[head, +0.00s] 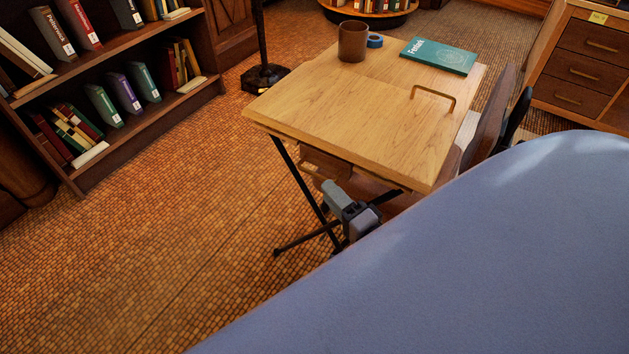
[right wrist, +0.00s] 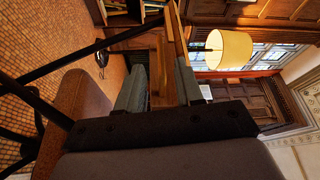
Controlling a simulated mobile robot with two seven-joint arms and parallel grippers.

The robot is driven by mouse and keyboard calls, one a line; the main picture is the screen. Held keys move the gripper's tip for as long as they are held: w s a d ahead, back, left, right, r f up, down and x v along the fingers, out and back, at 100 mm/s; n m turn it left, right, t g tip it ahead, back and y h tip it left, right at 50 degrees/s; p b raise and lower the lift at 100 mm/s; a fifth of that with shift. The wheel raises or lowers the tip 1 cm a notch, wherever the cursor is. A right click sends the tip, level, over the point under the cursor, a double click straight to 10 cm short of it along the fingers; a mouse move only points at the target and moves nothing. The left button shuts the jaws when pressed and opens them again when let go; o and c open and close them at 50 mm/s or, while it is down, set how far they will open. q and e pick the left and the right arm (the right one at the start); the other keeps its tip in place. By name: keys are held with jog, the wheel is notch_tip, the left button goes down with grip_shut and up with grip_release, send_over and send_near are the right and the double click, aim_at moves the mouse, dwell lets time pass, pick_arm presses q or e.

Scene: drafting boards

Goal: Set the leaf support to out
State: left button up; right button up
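The drafting table (head: 350,105) has a light wood top and dark crossed legs. Under its front edge is darker wood (head: 325,165); I cannot tell clearly which part is the leaf support. My right gripper (head: 342,192) is low in front of the table, below the top's edge. In the right wrist view its two grey fingers (right wrist: 158,82) stand apart with a wooden bar (right wrist: 161,68) showing between them. I see no clear contact of both fingers with the bar. My left gripper is not in view.
A brown mug (head: 353,41), blue tape (head: 375,41) and a teal book (head: 438,56) lie on the top, near a brass-coloured bar (head: 434,93). A bookcase (head: 130,50) stands left; drawers (head: 590,65) stand right. The tiled floor (head: 170,235) at left is free.

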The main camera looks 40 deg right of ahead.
aim_at(315, 173)
jog(key=shift+w+r+b, duration=0.15)
jog(key=shift+w+b, duration=0.05)
jog(key=shift+w, duration=1.6)
jog(key=shift+w+r+b, duration=0.15)
jog(key=shift+w, duration=1.65)
grip_shut()
